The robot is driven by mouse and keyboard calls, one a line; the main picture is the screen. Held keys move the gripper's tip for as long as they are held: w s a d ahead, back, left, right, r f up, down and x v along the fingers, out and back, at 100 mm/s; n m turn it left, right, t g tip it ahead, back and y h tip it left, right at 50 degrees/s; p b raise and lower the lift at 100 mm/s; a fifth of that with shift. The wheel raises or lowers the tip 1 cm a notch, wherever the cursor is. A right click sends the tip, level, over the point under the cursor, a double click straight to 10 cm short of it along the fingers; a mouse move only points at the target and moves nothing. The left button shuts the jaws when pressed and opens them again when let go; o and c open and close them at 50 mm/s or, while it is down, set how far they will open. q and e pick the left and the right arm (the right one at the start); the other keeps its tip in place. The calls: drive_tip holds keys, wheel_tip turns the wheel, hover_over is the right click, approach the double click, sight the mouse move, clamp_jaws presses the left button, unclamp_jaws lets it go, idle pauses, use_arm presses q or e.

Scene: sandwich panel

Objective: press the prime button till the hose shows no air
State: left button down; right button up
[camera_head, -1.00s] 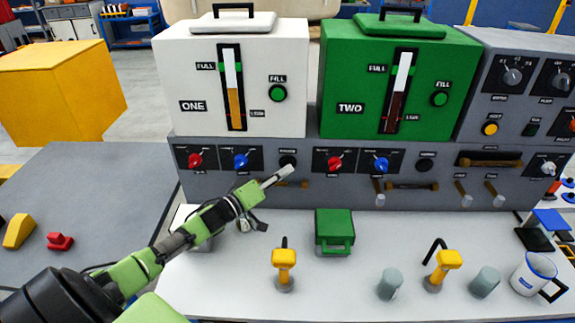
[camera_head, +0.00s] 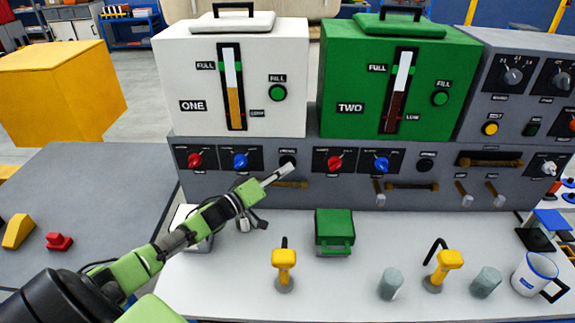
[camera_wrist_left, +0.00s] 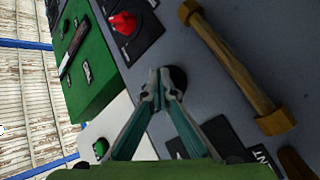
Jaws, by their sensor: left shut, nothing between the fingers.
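The black prime button (camera_head: 288,160) sits on the grey panel below the white tank ONE (camera_head: 180,80). It also shows in the left wrist view (camera_wrist_left: 177,79) as a dark disc. My left gripper (camera_head: 289,169) is shut and empty, its tips right at this button. In the left wrist view the fingertips (camera_wrist_left: 161,78) overlap the button's edge; I cannot tell whether they touch it. The hose (camera_head: 291,184) is a short brown tube just below the button, partly behind the gripper. The wrist view shows the hose (camera_wrist_left: 232,62) between brass ends; no air bubbles can be made out. My right gripper is not in view.
Red (camera_head: 195,160) and blue (camera_head: 240,160) knobs sit left of the button. Green tank TWO (camera_head: 345,80) has a similar black button (camera_head: 425,164) and hose below. A green box (camera_head: 334,229) and yellow-handled tools (camera_head: 284,262) stand on the white bench.

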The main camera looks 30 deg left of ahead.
use_arm(q)
drive_tip(key=shift+r, duration=0.1)
drive_tip(key=shift+s+d+p, duration=0.4)
drive_tip(key=shift+s+p, duration=0.35)
drive_tip(key=s+d+p, duration=0.1)
drive_tip(key=s+p, duration=0.1)
drive_tip(key=s+d+p, duration=0.1)
drive_tip(key=s+p, duration=0.1)
drive_tip(key=shift+s+d, duration=0.1)
drive_tip(key=shift+d, duration=0.2)
